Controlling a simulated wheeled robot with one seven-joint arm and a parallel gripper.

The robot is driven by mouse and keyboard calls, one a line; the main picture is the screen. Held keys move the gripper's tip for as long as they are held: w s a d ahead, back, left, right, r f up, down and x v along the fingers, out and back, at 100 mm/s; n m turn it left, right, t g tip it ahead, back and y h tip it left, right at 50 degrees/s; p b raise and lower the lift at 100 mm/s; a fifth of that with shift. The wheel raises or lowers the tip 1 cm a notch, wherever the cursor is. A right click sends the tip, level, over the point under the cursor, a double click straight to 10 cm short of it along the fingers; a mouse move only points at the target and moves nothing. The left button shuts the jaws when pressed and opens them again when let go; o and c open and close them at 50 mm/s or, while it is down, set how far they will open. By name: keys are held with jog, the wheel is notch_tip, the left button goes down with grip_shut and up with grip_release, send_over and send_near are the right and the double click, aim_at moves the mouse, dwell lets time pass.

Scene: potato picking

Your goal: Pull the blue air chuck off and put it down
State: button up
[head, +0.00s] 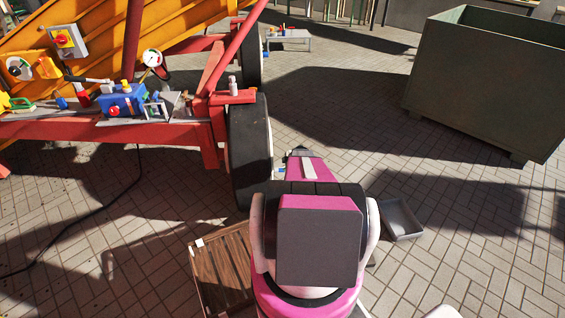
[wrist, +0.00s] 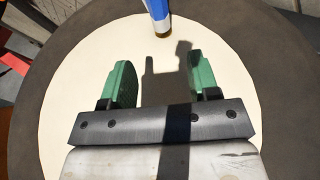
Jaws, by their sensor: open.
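The blue air chuck (wrist: 158,12) shows at the top of the wrist view, with a white stripe and a brass-coloured end; its upper part is cut off by the frame. It lies beyond my gripper (wrist: 159,62), roughly in line with the gap between the green fingers and apart from them. My gripper is open, with nothing between the fingers. Behind both is the pale round hub (wrist: 75,60) of a wheel, ringed by a dark tyre (wrist: 290,60). Shadows of the gripper and chuck fall on the hub. In the head view, my arm mostly hides the gripper beside the near wheel (head: 250,150).
An orange and red machine (head: 60,130) stands at left, with a cluttered shelf of tools and a pressure gauge (head: 152,58). A wooden pallet (head: 225,270) and a dark tray (head: 402,220) lie on the floor. A large green-grey crate (head: 480,90) stands right; paving between is clear.

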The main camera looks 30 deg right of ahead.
aim_at(279, 169)
jog(key=x, duration=1)
jog(key=shift+w+f, duration=0.15)
jog(key=shift+f, duration=0.15)
jog(key=c, duration=0.9)
